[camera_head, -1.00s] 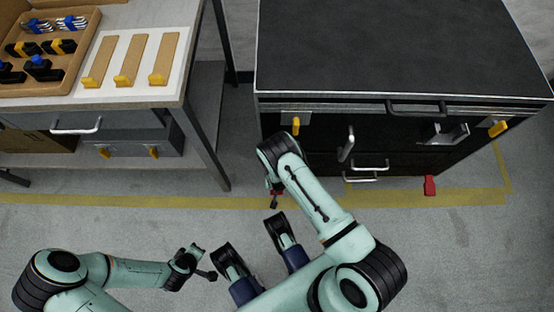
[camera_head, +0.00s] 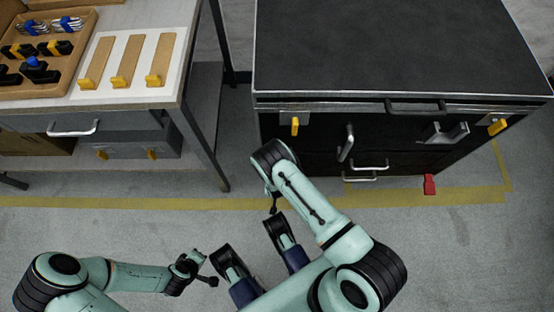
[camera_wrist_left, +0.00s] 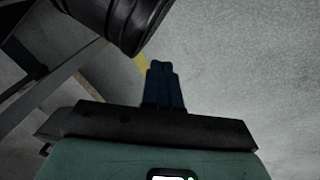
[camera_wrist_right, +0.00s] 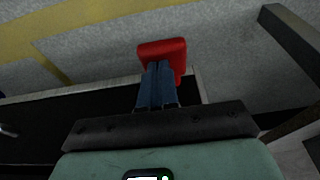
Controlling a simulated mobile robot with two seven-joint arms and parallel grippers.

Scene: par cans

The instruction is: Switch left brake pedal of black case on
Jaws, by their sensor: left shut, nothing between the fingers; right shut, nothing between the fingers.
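The black case (camera_head: 400,45) stands at the right in the head view. A red pedal (camera_head: 429,184) sits on the floor line at its front right. Another red pedal (camera_wrist_right: 163,48) shows in the right wrist view, by the case's lower edge; in the head view my right arm hides it. My right gripper (camera_wrist_right: 158,66) is shut and empty, its blue fingertips overlapping this pedal in view; I cannot tell whether they touch. My left gripper (camera_wrist_left: 162,66) is shut and empty over bare floor, well away from the case.
A workbench (camera_head: 150,98) with a tool tray (camera_head: 88,40) and a white board (camera_head: 107,85) stands at the left. The case front has handles (camera_head: 347,143) and yellow latches (camera_head: 295,126). A yellow floor line (camera_head: 415,198) runs before the case. The floor at the right is clear.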

